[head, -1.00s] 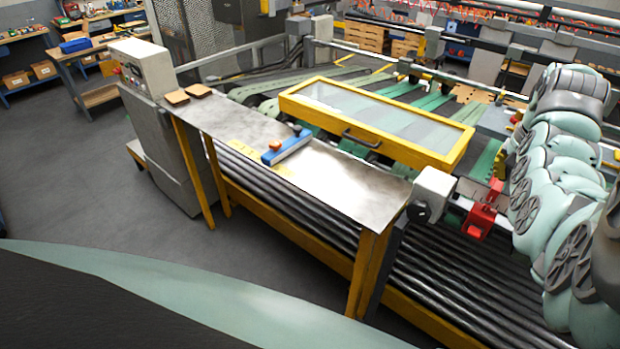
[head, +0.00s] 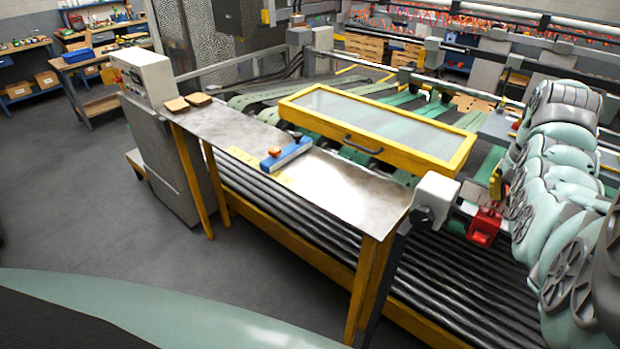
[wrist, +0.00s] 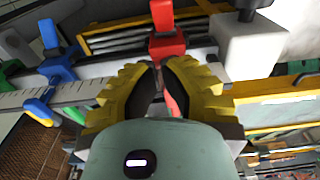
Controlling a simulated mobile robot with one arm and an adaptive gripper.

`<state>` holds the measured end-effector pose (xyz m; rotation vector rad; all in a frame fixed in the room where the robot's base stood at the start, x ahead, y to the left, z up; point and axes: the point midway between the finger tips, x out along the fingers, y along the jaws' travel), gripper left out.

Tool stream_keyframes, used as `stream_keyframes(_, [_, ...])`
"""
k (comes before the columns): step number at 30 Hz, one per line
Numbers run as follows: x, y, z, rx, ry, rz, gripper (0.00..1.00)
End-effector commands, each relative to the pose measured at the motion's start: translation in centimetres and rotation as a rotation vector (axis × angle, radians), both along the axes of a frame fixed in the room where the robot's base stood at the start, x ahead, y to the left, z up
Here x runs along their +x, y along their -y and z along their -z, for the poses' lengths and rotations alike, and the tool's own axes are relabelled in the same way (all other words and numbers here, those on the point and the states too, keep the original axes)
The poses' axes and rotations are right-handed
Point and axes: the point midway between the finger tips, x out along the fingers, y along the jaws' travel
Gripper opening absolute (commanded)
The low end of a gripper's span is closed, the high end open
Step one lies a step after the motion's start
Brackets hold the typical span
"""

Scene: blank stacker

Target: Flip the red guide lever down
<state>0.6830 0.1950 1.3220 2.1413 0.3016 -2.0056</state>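The red guide block (head: 485,226) sits on the rail at the right end of the steel table in the head view. In the wrist view it shows as a red block (wrist: 166,45) just beyond my fingertips. A narrow red piece (wrist: 172,105), perhaps the lever, shows between the fingers. My gripper's yellow fingers (wrist: 160,68) have their tips close together and look shut; whether they pinch anything is not clear. In the head view my gripper (head: 496,184) is just above and right of the red block, partly hidden by my arm.
A white block (head: 437,194) with a dark knob stands left of the red guide. A yellow-framed clear cover (head: 455,160) lies behind it. A blue bar with an orange knob (head: 287,154) rests on the steel table (head: 350,195). Dark rollers (head: 450,290) run below.

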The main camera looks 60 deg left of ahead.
Motion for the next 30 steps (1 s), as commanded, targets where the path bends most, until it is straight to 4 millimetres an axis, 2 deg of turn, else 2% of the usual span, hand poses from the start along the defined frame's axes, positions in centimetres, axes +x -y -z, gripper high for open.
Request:
stream_keyframes(1, [0.0,-0.1,0.7,-0.001,-0.001,-0.003,0.0])
stream_keyframes(2, [0.1,-0.1,0.5,-0.001,0.0,-0.002,0.0])
stream_keyframes(9, [0.1,-0.1,2.8,-0.001,-0.002,-0.001,0.0])
stream_keyframes(21, [0.4,-0.1,5.1,0.002,0.002,0.001,0.0])
stream_keyframes(30, [-0.9,0.1,7.4,0.001,0.002,-0.002,0.0])
